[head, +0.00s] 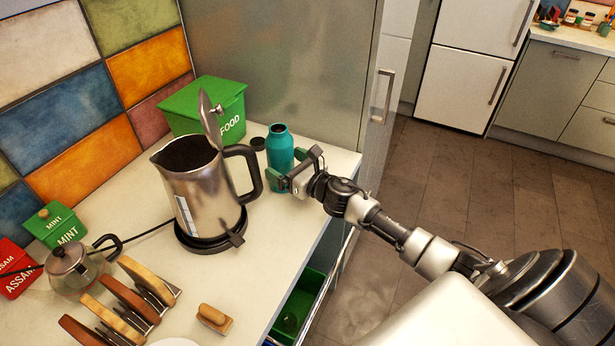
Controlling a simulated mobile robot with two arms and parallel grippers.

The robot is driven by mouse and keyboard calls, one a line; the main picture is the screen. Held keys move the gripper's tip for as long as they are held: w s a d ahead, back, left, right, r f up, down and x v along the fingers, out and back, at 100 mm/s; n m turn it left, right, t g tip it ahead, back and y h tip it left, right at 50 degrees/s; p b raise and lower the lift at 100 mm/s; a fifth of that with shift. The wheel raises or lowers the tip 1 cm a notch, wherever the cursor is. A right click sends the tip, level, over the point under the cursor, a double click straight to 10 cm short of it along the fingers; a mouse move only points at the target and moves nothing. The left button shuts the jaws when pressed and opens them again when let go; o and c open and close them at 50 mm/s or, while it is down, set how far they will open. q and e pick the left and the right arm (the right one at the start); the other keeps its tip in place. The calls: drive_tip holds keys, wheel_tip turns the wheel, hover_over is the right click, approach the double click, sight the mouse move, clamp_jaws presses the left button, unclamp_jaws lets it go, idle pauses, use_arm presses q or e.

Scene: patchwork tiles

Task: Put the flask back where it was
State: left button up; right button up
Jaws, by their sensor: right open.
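The flask (279,147) is a teal bottle with an open dark mouth. It stands upright on the worktop near its right edge, between the kettle and the tall cabinet side. A small round black piece (258,143), perhaps its lid, lies just left of it. My right gripper (289,179) comes in from the right and is open at the lower part of the flask. One finger is by the flask's front and the other to its right; I cannot tell whether they touch it. My left gripper is not in view.
A steel kettle (190,188) with its lid raised stands close left of the flask. A green food bin (190,110) is behind. A toast rack (130,300), teapot (75,268) and tea boxes (55,225) stand at the left. An open drawer (303,300) lies below the worktop edge.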

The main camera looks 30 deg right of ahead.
drive_tip(key=b+v, duration=0.1)
drive_tip(key=v, duration=0.7)
drive_tip(key=shift+s+b, duration=0.15)
drive_tip(key=shift+b, duration=0.25)
drive_tip(key=shift+v, duration=0.75)
drive_tip(key=shift+r, duration=0.1)
